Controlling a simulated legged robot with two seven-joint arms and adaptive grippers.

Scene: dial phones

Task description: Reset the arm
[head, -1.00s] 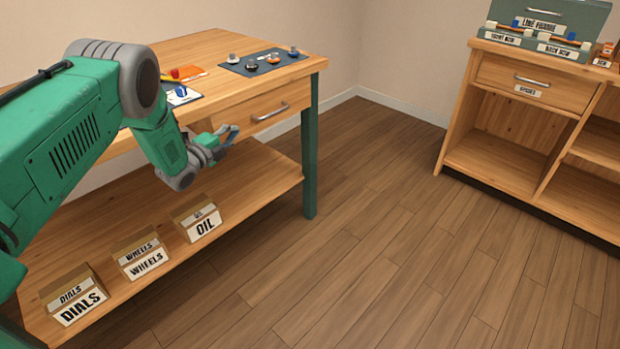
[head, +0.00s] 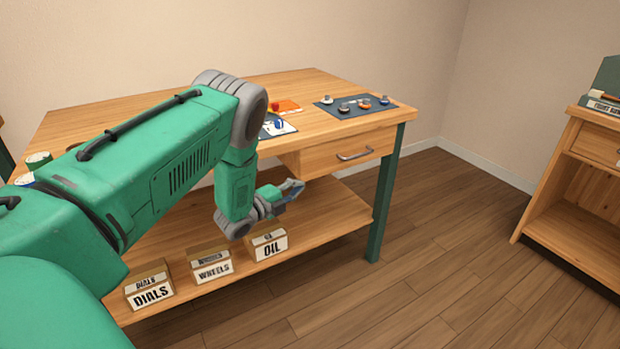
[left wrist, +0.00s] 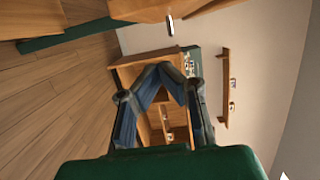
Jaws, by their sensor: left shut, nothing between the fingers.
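My left arm comes in from the left in the head view, raised and bent down at the elbow. My left gripper (head: 292,190) is in front of the workbench (head: 330,135), below the level of its top and left of the drawer handle. It is shut and empty. In the left wrist view the fingers of my left gripper (left wrist: 160,70) meet at the tips with nothing between them, and a wooden cabinet (left wrist: 122,72) shows beyond them. My right gripper is in neither view.
A dark mat (head: 330,108) with small parts lies on the bench top. Boxes labelled DIALS (head: 150,290), WHEELS (head: 212,268) and OIL (head: 270,247) sit on the lower shelf. The floor (head: 450,250) between is clear.

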